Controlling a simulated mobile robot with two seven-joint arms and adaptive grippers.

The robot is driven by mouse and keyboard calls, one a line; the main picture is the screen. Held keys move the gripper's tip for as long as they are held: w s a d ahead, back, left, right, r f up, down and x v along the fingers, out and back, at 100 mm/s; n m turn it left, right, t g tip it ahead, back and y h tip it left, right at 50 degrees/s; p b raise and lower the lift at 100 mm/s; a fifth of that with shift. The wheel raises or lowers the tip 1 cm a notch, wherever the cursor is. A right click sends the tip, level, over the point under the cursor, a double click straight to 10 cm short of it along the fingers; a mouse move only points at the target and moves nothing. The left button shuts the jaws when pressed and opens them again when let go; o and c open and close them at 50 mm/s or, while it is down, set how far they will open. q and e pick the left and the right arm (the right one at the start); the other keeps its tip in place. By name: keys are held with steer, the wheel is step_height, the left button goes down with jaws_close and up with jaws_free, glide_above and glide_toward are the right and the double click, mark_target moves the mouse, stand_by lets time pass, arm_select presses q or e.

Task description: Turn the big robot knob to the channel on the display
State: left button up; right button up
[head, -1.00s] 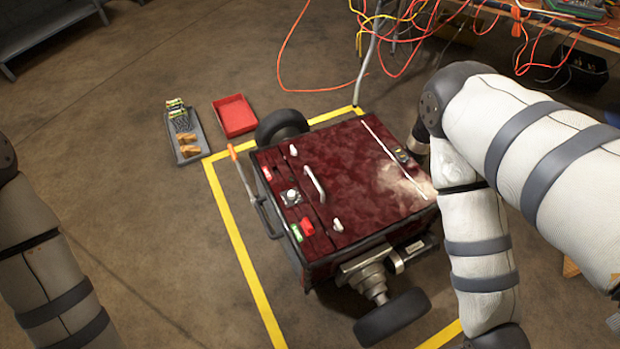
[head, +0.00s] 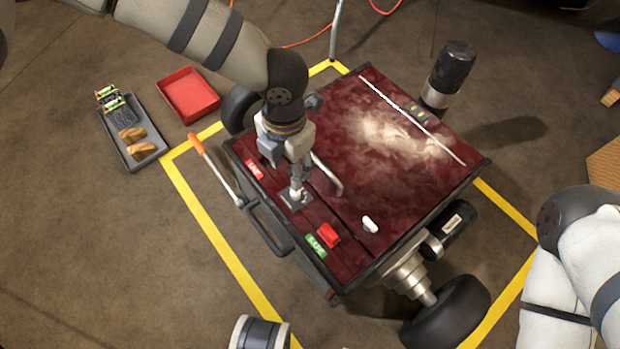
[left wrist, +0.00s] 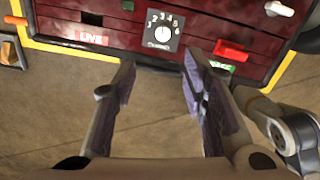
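The big robot is a dark red box on wheels (head: 385,150). Its knob is a small white dial on a grey square plate marked with numbers; it shows in the left wrist view (left wrist: 162,33), its pointer too small to read. In the head view the knob (head: 296,194) is partly hidden by my left gripper (head: 296,183), which points down over it. In the left wrist view the left gripper's fingers (left wrist: 160,72) are apart with nothing between them, and the knob shows beyond the tips. I cannot make out a channel number on any display.
A red switch (head: 328,235), a green SAFE label (head: 316,246), a red LIVE label (head: 254,170) and a curved handle (head: 328,174) are near the knob. An orange-tipped lever (head: 214,168) stands at the side. A grey tray (head: 119,143) and a red tray (head: 188,96) lie left.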

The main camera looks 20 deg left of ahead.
mark_target(295, 192)
arm_select(q)
steer(key=f+b, duration=0.1)
steer(key=f, duration=0.3)
steer(key=f+b, duration=0.1)
steer(key=f, duration=0.2)
steer(key=f+b, duration=0.2)
steer(key=f, duration=0.2)
steer(key=shift+w+d+f, duration=0.25)
steer(key=shift+w+f, duration=0.1)
arm_select(e)
steer(key=f, duration=0.1)
steer(key=s+f, duration=0.1)
steer(key=f, duration=0.1)
steer(key=shift+s+a+f+g, duration=0.2)
steer(key=shift+f+g, duration=0.05)
steer(key=shift+g, duration=0.05)
arm_select(q)
jaws_close()
